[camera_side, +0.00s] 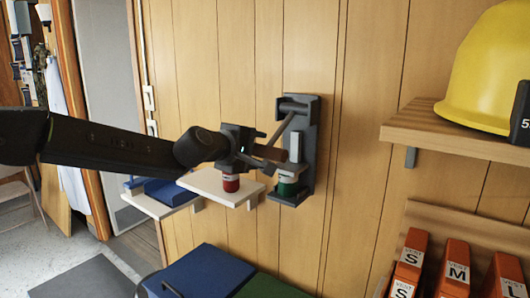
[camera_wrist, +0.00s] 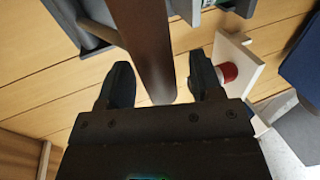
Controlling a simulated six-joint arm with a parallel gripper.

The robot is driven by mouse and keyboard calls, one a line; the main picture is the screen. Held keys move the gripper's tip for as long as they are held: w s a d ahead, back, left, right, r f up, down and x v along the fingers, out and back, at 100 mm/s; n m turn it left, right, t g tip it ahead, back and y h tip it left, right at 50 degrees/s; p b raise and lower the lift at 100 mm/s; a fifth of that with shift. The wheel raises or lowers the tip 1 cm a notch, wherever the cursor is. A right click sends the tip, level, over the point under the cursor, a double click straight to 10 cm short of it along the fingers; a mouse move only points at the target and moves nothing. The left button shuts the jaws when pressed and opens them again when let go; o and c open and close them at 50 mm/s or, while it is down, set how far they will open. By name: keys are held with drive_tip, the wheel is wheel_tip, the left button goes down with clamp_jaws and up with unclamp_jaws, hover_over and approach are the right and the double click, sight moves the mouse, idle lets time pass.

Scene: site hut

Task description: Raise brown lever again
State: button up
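The brown lever handle (camera_side: 269,152) belongs to a dark grey wall unit (camera_side: 309,155) and hangs from a grey arm that slopes down and out from the pivot at the top. In the wrist view the brown handle (camera_wrist: 147,40) runs between my two fingers. My gripper (camera_side: 262,156) is at the handle, and the side view does not show clearly where they meet. In the wrist view my gripper (camera_wrist: 162,80) is open, with gaps between the handle and both fingers. A green can (camera_side: 288,184) stands in the unit under the lever, partly hidden.
A red can (camera_side: 231,183) stands on a white shelf (camera_side: 212,184) just left of the unit. A blue item (camera_side: 168,191) lies on another shelf further left. A yellow helmet (camera_side: 487,75) sits on a wooden shelf at right, above orange vest packs (camera_side: 456,270). Blue and green lids are below.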

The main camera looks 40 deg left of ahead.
drive_tip(key=c, duration=0.7)
drive_tip(key=shift+s+r, duration=0.25)
drive_tip(key=shift+r, duration=0.4)
drive_tip(key=shift+s+r, duration=0.25)
drive_tip(key=shift+r, duration=0.35)
drive_tip(key=shift+s+r, duration=0.25)
drive_tip(key=shift+r, duration=0.4)
drive_tip(key=shift+c, duration=0.2)
drive_tip(key=shift+s+r, duration=0.15)
drive_tip(key=shift+r, duration=0.8)
drive_tip(key=shift+s+r, duration=0.1)
drive_tip(key=shift+r, duration=0.85)
